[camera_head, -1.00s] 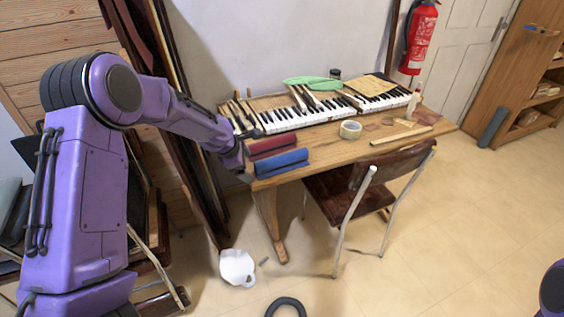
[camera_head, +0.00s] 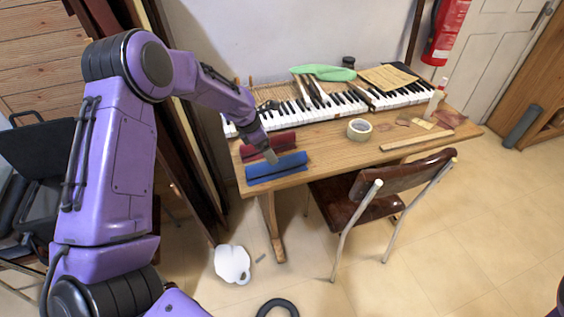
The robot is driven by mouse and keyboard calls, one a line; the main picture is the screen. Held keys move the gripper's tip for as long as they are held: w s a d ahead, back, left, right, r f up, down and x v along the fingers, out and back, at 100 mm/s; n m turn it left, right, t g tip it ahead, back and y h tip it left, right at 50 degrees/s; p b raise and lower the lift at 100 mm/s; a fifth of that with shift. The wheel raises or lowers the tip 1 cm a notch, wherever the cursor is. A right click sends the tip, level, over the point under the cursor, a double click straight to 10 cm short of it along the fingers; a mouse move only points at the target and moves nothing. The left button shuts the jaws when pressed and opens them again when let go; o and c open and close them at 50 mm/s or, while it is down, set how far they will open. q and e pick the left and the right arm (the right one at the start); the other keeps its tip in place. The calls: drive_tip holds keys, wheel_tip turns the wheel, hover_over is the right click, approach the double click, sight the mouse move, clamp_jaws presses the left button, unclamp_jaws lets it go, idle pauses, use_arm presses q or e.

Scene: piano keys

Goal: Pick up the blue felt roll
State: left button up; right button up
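The blue felt roll (camera_head: 285,169) lies near the front left edge of the wooden table (camera_head: 338,160). My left gripper (camera_head: 270,155) points down at the rolls from the upper left, with its tips at or just above the back edge of the blue roll. Whether the tips touch it, and whether the fingers are open, is too small to tell. The gripper hides part of the red felt roll (camera_head: 283,141), which lies just behind the blue one. My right gripper is not in view.
Piano keys (camera_head: 320,107) run along the back of the table. A tape roll (camera_head: 359,129) and a wooden strip (camera_head: 416,140) lie right of the felt rolls. A brown chair (camera_head: 400,177) stands at the front. Bare tabletop lies between the blue roll and the tape.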

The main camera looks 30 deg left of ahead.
sight(277, 166)
use_arm(q)
drive_tip(key=shift+s+f, duration=0.3)
drive_tip(key=shift+f, duration=0.45)
drive_tip(key=p+x, duration=0.1)
drive_tip(key=x, duration=0.4)
drive_tip(key=shift+w+d+f, duration=0.1)
drive_tip(key=shift+f, duration=0.2)
drive_tip(key=shift+r, duration=0.1)
drive_tip(key=c, duration=1.2)
